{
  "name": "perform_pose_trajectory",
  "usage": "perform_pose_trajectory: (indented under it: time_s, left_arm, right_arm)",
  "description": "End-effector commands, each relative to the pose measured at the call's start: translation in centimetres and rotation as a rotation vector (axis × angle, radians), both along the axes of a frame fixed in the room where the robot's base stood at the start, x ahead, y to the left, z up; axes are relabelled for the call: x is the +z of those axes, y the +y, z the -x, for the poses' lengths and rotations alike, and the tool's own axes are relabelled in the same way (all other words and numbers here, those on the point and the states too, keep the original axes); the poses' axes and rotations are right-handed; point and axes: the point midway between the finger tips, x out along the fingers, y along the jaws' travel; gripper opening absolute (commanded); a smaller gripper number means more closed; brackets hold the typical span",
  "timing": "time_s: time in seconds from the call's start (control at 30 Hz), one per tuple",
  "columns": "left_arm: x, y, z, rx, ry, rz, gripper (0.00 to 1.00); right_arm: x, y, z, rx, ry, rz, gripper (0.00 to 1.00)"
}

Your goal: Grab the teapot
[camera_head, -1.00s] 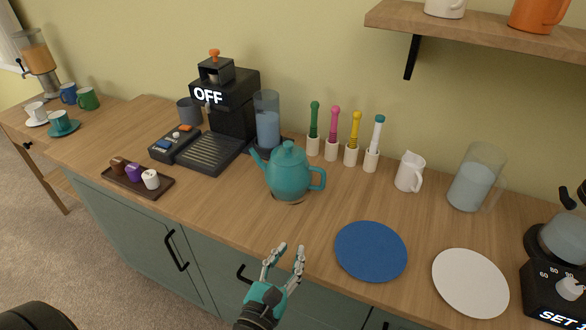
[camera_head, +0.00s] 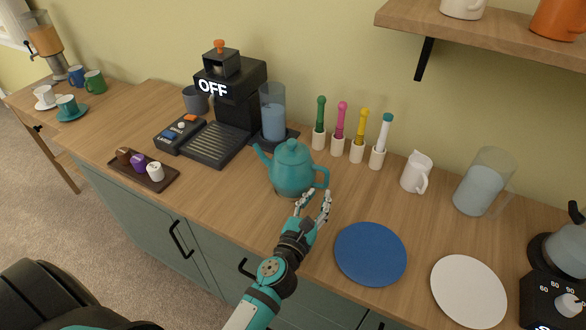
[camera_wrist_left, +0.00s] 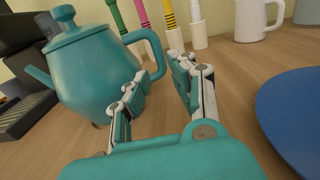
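The teal teapot (camera_head: 291,170) stands upright on the wooden counter, its spout to the left and its handle to the right. My left gripper (camera_head: 314,203) is just in front of the teapot's handle side, with its fingers apart. In the left wrist view the teapot (camera_wrist_left: 92,75) fills the left, and its handle (camera_wrist_left: 153,45) is just beyond the open fingertips (camera_wrist_left: 158,72). Nothing is between the fingers, and I cannot tell whether the left finger touches the teapot's body. My right gripper is not in view.
A blue round mat (camera_head: 371,254) and a white one (camera_head: 468,291) lie to the right. A black coffee machine (camera_head: 228,100) stands behind left, with a capsule tray (camera_head: 152,183) before it. Several coloured-handled tools (camera_head: 361,135) and a white jug (camera_head: 416,173) stand behind.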

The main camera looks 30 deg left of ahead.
Motion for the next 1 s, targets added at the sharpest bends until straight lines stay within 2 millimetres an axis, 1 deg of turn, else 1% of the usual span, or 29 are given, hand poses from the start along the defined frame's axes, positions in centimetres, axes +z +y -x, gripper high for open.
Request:
perform_pose_trajectory:
  time_s: [0.03, 0.13, 0.2, 0.4, 0.53, 0.73, 0.77, 0.9, 0.93, 1.0]
  left_arm:
    - [0.0, 0.0, -0.3, 0.0, -0.001, 0.0, 0.24]
    - [-0.1, 0.0, -0.9, 0.001, 0.0, -0.001, 0.24]
    - [-0.2, 0.0, -1.9, 0.001, -0.002, -0.001, 0.24]
    - [-0.4, -0.1, -4.8, 0.0, -0.002, -0.001, 0.24]
    - [-0.5, 0.0, -5.6, 0.0, -0.001, 0.0, 0.24]
    - [-0.5, 0.0, -5.6, 0.0, 0.0, -0.001, 0.24]
    - [-0.5, 0.0, -5.5, 0.0, 0.0, -0.001, 0.22]
    - [-0.5, 0.0, -5.5, 0.0, 0.0, -0.001, 0.03]
    - [-0.5, 0.0, -5.5, 0.0, 0.0, -0.001, 0.0]
    - [-0.5, 0.0, -5.5, 0.0, 0.0, -0.001, 0.0]
  right_arm:
    - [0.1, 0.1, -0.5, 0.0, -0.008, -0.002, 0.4]
    - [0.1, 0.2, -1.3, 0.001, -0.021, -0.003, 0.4]
    - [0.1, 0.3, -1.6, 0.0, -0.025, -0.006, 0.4]
    - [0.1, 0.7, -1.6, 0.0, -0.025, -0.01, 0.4]
    - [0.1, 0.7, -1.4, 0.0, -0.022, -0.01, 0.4]
    - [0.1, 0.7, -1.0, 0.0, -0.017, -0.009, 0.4]
    - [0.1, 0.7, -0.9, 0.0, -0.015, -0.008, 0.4]
    - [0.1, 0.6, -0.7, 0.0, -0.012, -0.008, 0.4]
    - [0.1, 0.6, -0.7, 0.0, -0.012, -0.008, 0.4]
    - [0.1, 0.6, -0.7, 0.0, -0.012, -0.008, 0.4]
